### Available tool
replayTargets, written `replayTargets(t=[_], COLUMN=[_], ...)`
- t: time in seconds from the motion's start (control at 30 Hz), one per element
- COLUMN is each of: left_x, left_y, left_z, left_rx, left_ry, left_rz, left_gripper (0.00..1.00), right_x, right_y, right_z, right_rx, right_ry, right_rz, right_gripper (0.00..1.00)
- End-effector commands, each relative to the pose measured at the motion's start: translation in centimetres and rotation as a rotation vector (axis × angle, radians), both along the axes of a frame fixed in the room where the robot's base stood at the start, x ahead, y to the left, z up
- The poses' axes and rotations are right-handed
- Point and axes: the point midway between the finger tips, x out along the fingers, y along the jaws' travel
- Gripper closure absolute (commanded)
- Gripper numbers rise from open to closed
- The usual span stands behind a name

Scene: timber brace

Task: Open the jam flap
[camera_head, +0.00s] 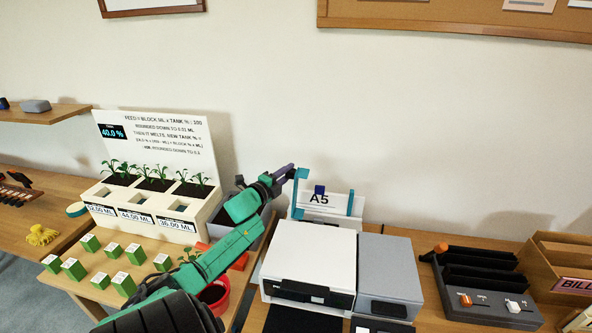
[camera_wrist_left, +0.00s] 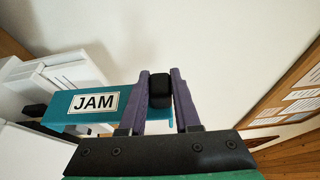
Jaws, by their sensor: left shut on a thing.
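The teal jam flap (camera_wrist_left: 92,104) with its white JAM label shows in the left wrist view, beside and below my fingers. In the head view a teal piece that looks like the flap (camera_head: 300,174) stands at the back of the white printer (camera_head: 310,252), at my fingertips. My left gripper (camera_head: 290,169) reaches over from the left. In the left wrist view its purple fingers (camera_wrist_left: 160,76) are shut on a black knob (camera_wrist_left: 160,92) that appears to belong to the flap. How far the flap is open is hard to tell. My right gripper is not in view.
An A5 paper feeder (camera_head: 322,203) stands behind the printer, with a grey unit (camera_head: 390,268) at its right. A planter (camera_head: 150,207), several green blocks (camera_head: 123,284) and a red pot (camera_head: 216,296) lie left. A black rack (camera_head: 480,280) stands right. A wall is close behind.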

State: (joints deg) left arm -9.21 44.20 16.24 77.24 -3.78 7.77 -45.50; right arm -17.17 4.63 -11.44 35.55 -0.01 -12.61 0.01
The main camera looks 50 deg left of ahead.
Motion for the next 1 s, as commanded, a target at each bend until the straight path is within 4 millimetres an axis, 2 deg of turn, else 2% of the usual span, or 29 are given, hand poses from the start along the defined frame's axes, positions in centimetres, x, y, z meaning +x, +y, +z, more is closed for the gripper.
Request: replayTargets(t=[0.2,0.6,0.63,0.7,1.0], left_x=[-0.50,-0.57,-0.57,-0.56,-0.57], left_y=[0.70,0.80,0.80,0.79,0.74], left_z=[-0.13,-0.12,-0.12,-0.11,-0.15], left_rx=[-0.036,-0.042,-0.042,-0.042,-0.042], left_ry=[-0.027,-0.031,-0.031,-0.031,-0.031], left_rz=[0.002,0.003,0.003,0.003,0.001], left_gripper=[1.00,1.00,0.65,0.39,0.39], right_x=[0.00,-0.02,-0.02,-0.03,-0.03], right_y=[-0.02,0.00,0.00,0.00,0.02], right_z=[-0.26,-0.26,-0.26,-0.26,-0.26], right_rx=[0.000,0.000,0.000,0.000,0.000], right_ry=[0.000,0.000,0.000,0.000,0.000], right_rz=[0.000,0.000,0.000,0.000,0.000], right_gripper=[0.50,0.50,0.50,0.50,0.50])
